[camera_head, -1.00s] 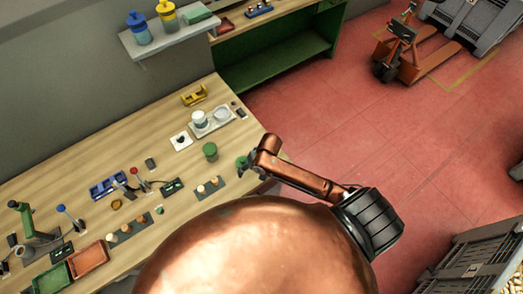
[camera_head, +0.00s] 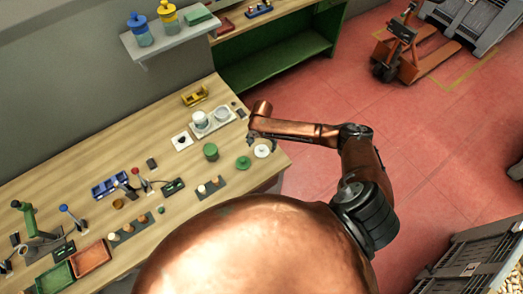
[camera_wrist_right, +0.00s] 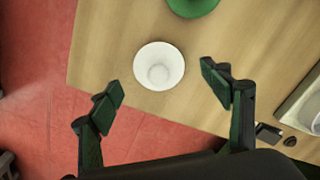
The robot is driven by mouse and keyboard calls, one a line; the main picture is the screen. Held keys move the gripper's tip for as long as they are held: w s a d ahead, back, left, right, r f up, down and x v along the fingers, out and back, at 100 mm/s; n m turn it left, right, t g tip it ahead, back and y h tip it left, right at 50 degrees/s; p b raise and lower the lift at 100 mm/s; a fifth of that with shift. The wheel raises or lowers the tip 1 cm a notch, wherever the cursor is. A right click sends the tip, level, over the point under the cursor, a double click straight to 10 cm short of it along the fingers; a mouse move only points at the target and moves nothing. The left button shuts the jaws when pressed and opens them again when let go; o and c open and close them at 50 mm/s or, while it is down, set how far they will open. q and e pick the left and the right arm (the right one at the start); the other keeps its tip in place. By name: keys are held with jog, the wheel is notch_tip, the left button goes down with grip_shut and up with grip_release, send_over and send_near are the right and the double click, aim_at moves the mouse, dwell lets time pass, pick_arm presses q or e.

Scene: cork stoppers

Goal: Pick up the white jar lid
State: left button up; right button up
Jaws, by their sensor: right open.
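The white jar lid (camera_head: 262,150) lies flat on the wooden table near its right edge. In the right wrist view the white jar lid (camera_wrist_right: 159,66) is a round white disc with a raised centre. My right gripper (camera_wrist_right: 160,92) is open above the table, with its fingers on either side of the line to the lid and nothing between them. In the head view my right gripper (camera_head: 252,139) is beside the lid, partly hidden by its own arm. My left gripper is not in view.
A green lid (camera_head: 243,162) lies close to the white one, with a green jar (camera_head: 210,151) to its left. A light tray (camera_head: 223,122) with a white jar (camera_head: 199,118) stands behind. The table edge and red floor (camera_wrist_right: 40,110) are close to the lid.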

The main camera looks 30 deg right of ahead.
jog(key=shift+d+f, duration=0.1)
jog(key=shift+f, duration=1.35)
jog(key=shift+c, duration=0.2)
jog(key=c, duration=1)
